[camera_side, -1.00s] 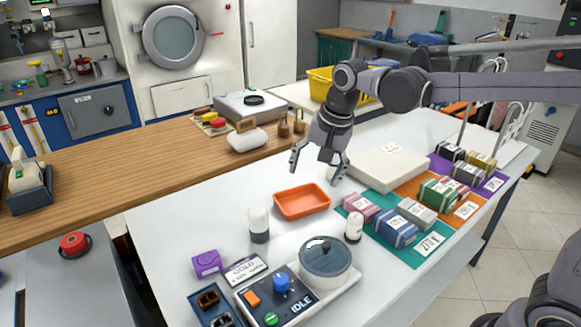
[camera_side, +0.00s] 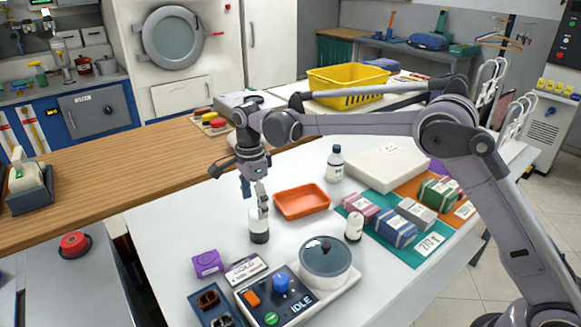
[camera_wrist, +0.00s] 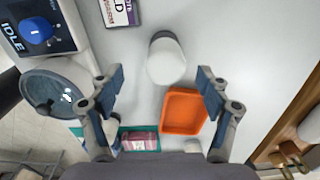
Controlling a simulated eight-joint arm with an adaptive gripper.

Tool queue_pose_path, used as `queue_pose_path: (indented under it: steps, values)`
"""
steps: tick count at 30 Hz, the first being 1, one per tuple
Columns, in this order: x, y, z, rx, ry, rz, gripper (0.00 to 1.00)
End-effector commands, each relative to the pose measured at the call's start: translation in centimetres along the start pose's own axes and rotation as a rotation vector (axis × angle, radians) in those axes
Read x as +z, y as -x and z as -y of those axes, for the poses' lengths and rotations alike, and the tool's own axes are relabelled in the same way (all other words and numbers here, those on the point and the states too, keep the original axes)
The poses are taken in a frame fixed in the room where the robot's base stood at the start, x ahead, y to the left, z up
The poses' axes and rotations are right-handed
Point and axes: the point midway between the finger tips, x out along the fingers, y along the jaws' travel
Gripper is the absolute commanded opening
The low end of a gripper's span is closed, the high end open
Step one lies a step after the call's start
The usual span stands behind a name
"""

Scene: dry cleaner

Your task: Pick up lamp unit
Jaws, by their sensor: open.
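A white cylinder with a dark base (camera_side: 259,226), which looks like the lamp unit, stands upright on the white table, left of the orange tray (camera_side: 302,202). My gripper (camera_side: 254,196) is open and empty just above it, pointing down; one finger overlaps its top in the side view. In the wrist view the cylinder (camera_wrist: 166,62) lies ahead of and roughly between the spread fingertips (camera_wrist: 160,78). I cannot tell whether a finger touches it. The orange tray (camera_wrist: 183,111) lies close by.
A lidded pot (camera_side: 325,262) and a control panel (camera_side: 277,297) stand in front. A purple box (camera_side: 207,263) is at the left. A small white jar (camera_side: 354,227), a capped bottle (camera_side: 335,165) and several labelled packs (camera_side: 395,229) stand right of the tray. Bare table lies left of the cylinder.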

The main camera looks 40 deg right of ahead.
Motion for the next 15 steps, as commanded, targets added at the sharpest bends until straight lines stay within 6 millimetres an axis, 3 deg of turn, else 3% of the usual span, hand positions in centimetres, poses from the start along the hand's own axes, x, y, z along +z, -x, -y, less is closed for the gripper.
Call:
queue_pose_path:
  steps: [6,15]
  values:
    - [-0.1,-3.0,0.1,-0.001,0.002,0.000,0.77]
    - [-0.4,-5.3,0.4,-0.002,0.002,0.001,0.77]
